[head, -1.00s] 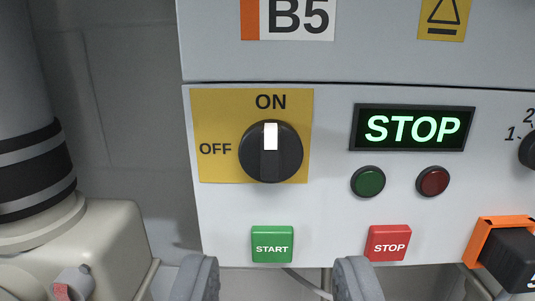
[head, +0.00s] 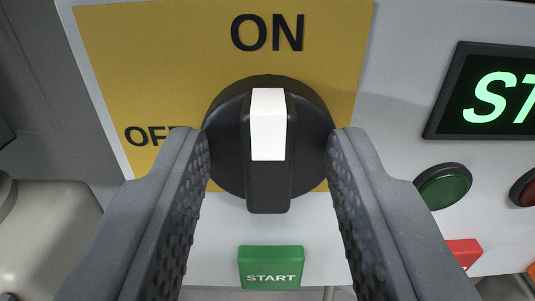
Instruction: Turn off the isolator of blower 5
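The isolator (head: 268,180) of blower 5 is a round black knob with a raised grip bar on a yellow plate (head: 160,60). Its white mark points straight up at ON. The OFF label is at the left, partly hidden by my left finger. My gripper (head: 268,145) is open, with one grey finger on each side of the knob. The fingertips are close to the knob's rim; I cannot tell whether they touch it. The grip bar stands between them with a gap on both sides.
A green START button (head: 271,267) is just below the knob, between the fingers. A red button (head: 464,252) is partly hidden by the right finger. A lit display (head: 490,95), a green lamp (head: 443,187) and a red lamp (head: 525,188) are at the right.

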